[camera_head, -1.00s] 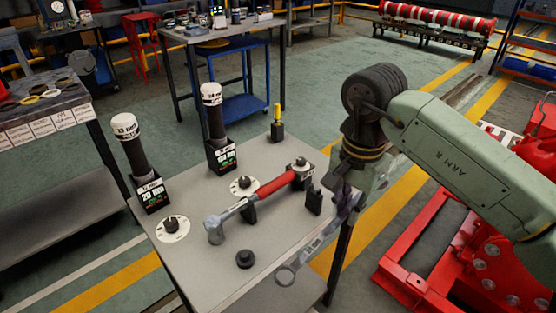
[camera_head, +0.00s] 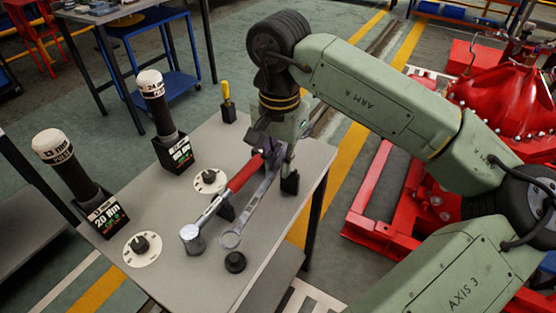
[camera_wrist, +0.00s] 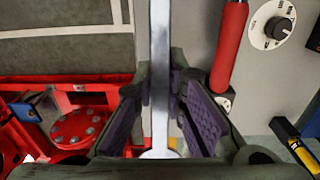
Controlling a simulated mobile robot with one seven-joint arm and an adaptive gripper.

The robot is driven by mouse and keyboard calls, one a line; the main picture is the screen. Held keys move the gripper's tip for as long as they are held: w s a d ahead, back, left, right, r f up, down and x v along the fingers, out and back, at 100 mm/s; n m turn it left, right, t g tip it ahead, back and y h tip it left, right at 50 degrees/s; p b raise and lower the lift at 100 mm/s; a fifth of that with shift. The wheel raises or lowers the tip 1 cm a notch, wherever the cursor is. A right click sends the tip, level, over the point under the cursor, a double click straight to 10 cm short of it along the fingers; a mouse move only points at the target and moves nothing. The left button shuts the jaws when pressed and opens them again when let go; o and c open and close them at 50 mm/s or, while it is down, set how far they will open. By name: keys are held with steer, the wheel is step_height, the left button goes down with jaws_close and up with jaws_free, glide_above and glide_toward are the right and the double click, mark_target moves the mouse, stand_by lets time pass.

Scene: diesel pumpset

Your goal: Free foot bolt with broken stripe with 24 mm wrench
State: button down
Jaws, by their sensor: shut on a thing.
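The wrench's ring end (camera_head: 230,240) points to the front. In the wrist view, the wrench shaft (camera_wrist: 160,75) runs between the purple finger pads (camera_wrist: 172,105). I cannot read a size on it. The red pumpset (camera_head: 510,90) stands on a red frame (camera_head: 385,215) at the right, partly behind my arm. Bolt heads show there, but no broken stripe can be made out.
A yellow-striped floor lane separates table and red frame.

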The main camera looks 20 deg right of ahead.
steer(key=shift+f+b, duration=0.1)
steer(key=shift+b, duration=0.25)
step_height(320, 180, down, 6)
steer(key=b, duration=0.6)
steer(key=shift+a+f+b, duration=0.1)
steer(key=shift+f+b, duration=0.8)
steer(key=shift+b, duration=0.55)
stand_by(1.0)
steer(key=c, duration=1.6)
jaws_free()
steer(key=shift+o, duration=0.2)
steer(key=shift+r, duration=0.1)
step_height(320, 180, up, 12)
steer(key=shift+f, duration=0.1)
